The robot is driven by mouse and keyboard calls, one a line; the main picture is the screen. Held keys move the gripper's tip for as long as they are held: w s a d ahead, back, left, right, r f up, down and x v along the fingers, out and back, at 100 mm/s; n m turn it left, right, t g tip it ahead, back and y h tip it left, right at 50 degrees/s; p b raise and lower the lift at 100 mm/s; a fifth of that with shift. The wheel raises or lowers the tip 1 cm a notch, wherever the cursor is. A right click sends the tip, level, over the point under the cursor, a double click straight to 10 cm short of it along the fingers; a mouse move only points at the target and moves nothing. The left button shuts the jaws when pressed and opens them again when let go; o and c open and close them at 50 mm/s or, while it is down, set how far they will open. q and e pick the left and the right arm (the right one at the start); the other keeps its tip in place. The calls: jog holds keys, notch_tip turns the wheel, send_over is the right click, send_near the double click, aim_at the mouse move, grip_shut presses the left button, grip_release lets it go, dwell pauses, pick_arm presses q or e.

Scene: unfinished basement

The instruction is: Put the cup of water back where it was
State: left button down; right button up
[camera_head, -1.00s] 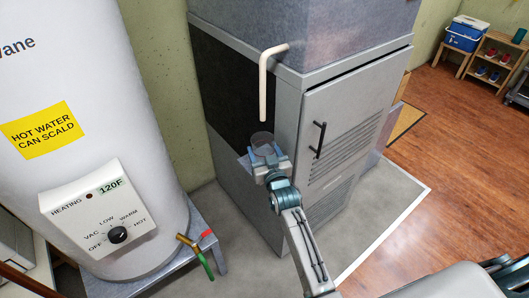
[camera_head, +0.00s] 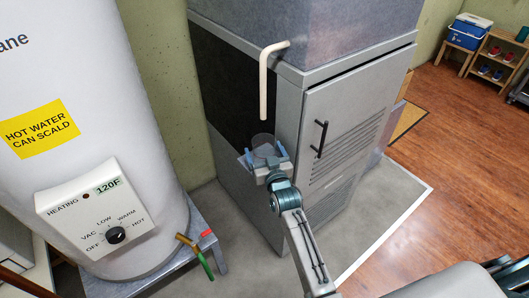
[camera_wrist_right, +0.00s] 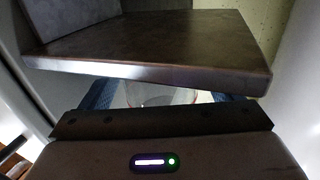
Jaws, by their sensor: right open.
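The clear cup (camera_head: 263,141) stands upright at the side of the grey furnace cabinet, just below the open end of the white pipe (camera_head: 266,85). My right gripper (camera_head: 265,156) is open, with its blue fingers spread to either side of the cup's lower part. In the right wrist view, the cup (camera_wrist_right: 160,97) shows faintly between the two blue fingers, its upper part hidden by a brown slab. I cannot make out the water level or what the cup's base rests on. My left gripper is not in view.
The grey furnace cabinet (camera_head: 345,125) with a black door handle stands close on the right of my right arm. A white water heater (camera_head: 85,100) on a grey stand (camera_head: 205,235) is on the left. A brown slab (camera_wrist_right: 150,50) lies close ahead in the wrist view.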

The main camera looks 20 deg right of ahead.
jog(key=s+b, duration=0.2)
jog(key=s, duration=1)
jog(key=s+f+g, duration=0.2)
jog(key=f+g, duration=0.1)
jog(key=f, duration=0.9)
jog(key=s+f+g, duration=0.2)
jog(key=s+f, duration=0.1)
jog(key=f, duration=1)
jog(key=s+d+f+g, duration=0.1)
jog(key=s+f+g, duration=0.1)
jog(key=s+f, duration=0.4)
jog(key=s+d+f+g, duration=0.2)
jog(key=s+f, duration=0.1)
jog(key=f, duration=0.5)
jog(key=s+d+f+g, duration=0.2)
jog(key=s+f, duration=0.4)
jog(key=s, duration=0.4)
jog(key=s+d+f+g, duration=0.3)
jog(key=s+f, duration=0.3)
jog(key=s, duration=0.4)
jog(key=s+d+f+g, duration=0.2)
jog(key=s+d+f, duration=0.2)
jog(key=s, duration=0.6)
notch_tip(320, 180, down, 2)
jog(key=shift+s+g+h, duration=0.25)
jog(key=shift+g+h, duration=0.15)
